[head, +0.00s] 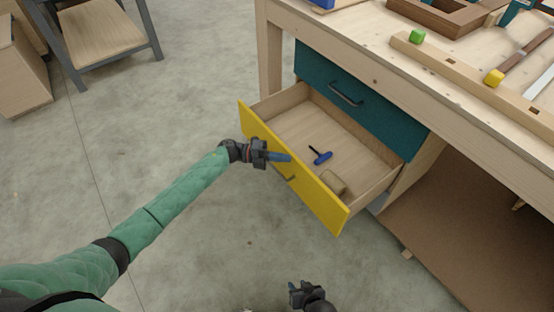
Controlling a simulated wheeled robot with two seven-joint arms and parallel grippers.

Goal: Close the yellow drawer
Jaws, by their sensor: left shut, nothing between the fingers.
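The yellow drawer (318,199) stands pulled out of the workbench, under a closed teal drawer (357,96). Its yellow front has a small handle (289,178), partly visible from above. Inside lie a small blue tool with a dark end (322,158) and a wooden block or mallet head (334,182). My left gripper (281,157) is shut and empty, its blue fingertips at the upper edge of the yellow front; I cannot tell whether they touch it. My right gripper (299,290) is low at the bottom edge, apart from the drawer; its finger opening is unclear.
A lower brown panel (470,225) is at the right. A metal-framed stand (100,35) is at the back left. Floor before the drawer is clear.

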